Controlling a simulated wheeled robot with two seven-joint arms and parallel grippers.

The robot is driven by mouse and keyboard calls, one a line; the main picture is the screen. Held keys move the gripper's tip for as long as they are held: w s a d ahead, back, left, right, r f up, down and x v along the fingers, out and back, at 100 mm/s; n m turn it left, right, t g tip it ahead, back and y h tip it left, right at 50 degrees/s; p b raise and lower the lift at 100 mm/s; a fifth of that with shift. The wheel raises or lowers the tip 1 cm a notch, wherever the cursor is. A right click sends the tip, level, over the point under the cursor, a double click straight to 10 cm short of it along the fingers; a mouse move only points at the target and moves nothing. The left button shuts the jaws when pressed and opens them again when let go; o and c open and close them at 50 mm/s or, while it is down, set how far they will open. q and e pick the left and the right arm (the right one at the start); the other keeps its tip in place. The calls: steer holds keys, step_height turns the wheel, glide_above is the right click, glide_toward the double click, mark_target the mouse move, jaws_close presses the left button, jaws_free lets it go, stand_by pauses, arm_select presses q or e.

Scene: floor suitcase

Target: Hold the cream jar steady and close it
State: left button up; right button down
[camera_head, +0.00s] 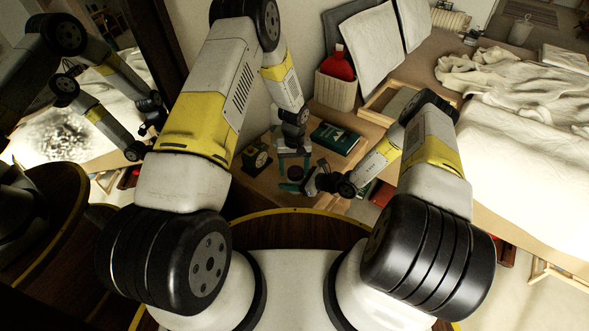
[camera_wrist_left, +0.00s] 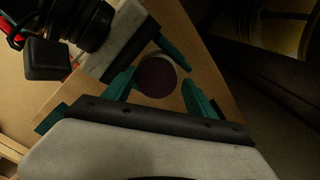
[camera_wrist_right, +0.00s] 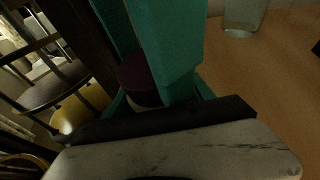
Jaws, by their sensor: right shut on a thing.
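The cream jar, with a dark purple round lid (camera_head: 295,173) on top, stands on the wooden desk. In the left wrist view the lid (camera_wrist_left: 157,78) shows from above, with a pale rim at its upper edge; I cannot tell how firmly it sits. My left gripper (camera_head: 293,153) comes down from above, its teal fingers open on either side of the lid, with small gaps (camera_wrist_left: 160,84). My right gripper (camera_head: 299,184) comes from the right and is shut on the jar, low down. In the right wrist view teal fingers partly hide the dark lid (camera_wrist_right: 139,78).
A small clock (camera_head: 255,160) stands left of the jar and a green book (camera_head: 335,138) lies behind it. A basket (camera_head: 335,92) with a red bottle and a wooden tray (camera_head: 378,105) are farther back. A clear glass (camera_wrist_right: 242,14) stands near the jar.

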arm_select(q)
steer(key=shift+d, duration=0.35)
steer(key=shift+r, duration=0.3)
step_height(320, 180, up, 3)
steer(key=shift+r, duration=0.15)
steer(key=shift+a+r, duration=0.1)
steer(key=shift+r, duration=0.25)
